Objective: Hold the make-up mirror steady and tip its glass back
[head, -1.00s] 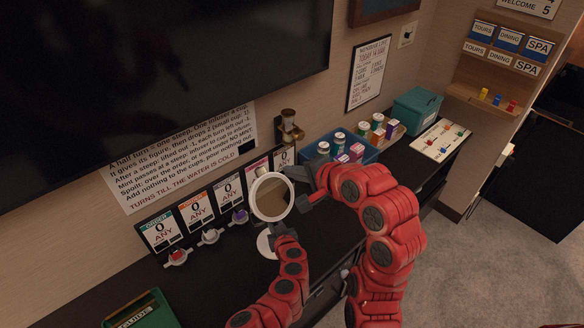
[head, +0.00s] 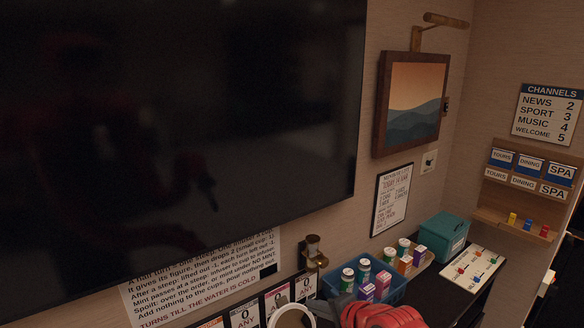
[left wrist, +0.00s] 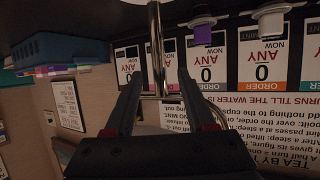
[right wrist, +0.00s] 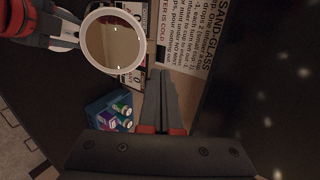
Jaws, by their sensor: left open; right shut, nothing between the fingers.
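The make-up mirror is a round glass in a white rim (right wrist: 141,55). It stands at the upper left in the right wrist view, and only its top (head: 291,309) shows at the bottom edge of the head view. Its chrome post (left wrist: 156,45) runs down between the fingers of my open left gripper (left wrist: 158,88); I cannot tell whether they touch it. My right gripper (right wrist: 161,76) is shut and empty, with its tips below and right of the rim in its wrist view. In the head view its grey part (head: 325,308) is just right of the mirror.
A blue bin (head: 333,284) with several small bottles and boxes stands right of the mirror, with a teal box (head: 440,238) beyond. Order cards (left wrist: 257,63) and dispensers line the wall behind. A big dark screen (head: 180,140) hangs above.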

